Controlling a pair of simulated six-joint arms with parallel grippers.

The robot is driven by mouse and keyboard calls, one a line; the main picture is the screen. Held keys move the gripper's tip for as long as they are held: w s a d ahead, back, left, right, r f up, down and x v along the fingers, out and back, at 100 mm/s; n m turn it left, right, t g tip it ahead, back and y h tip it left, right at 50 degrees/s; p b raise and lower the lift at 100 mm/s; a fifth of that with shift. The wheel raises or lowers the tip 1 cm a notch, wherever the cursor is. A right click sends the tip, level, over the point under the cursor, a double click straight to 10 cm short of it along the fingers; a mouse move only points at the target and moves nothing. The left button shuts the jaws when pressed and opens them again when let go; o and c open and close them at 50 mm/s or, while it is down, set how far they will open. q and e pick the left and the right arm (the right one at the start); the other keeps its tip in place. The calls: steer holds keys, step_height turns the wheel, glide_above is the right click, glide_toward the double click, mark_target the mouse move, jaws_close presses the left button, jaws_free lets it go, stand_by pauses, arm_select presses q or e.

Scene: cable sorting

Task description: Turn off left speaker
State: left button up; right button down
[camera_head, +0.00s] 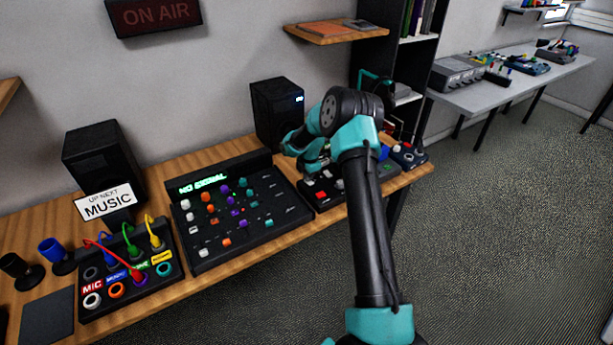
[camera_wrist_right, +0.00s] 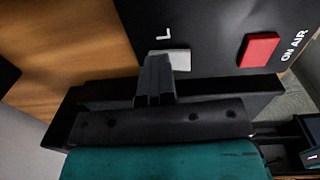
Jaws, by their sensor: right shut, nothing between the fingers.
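The left speaker (camera_head: 103,160) is a black box at the back left of the wooden desk, with no lit indicator visible on it. The right speaker (camera_head: 272,118) is a black box with a small lit blue-white light. My right gripper (camera_head: 312,165) is over the black button panel (camera_head: 325,200) right of the mixer. In the right wrist view its shut, empty fingers (camera_wrist_right: 156,75) are at a pale button (camera_wrist_right: 181,60) marked "L", overlapping its left side; I cannot tell whether they touch. A red button (camera_wrist_right: 260,49) marked "ON AIR" is to the right. My left gripper is out of view.
The mixer (camera_head: 240,215) with coloured knobs stands left of the panel. A patch box (camera_head: 130,280) with plugged cables and a "MUSIC" sign (camera_head: 105,203) are farther left. An unlit-looking "ON AIR" sign (camera_head: 153,14) hangs above.

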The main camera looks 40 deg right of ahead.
mark_target(311, 183)
steer(key=shift+s+a+f, duration=0.15)
steer(key=shift+s, duration=0.3)
steer(key=shift+s+a+f, duration=0.1)
steer(key=shift+s+a, duration=0.05)
steer(key=shift+s, duration=0.25)
steer(key=shift+d+r, duration=0.1)
steer(key=shift+r, duration=0.4)
step_height(311, 183, up, 13)
steer(key=shift+s+r, duration=0.15)
steer(key=shift+r, duration=0.05)
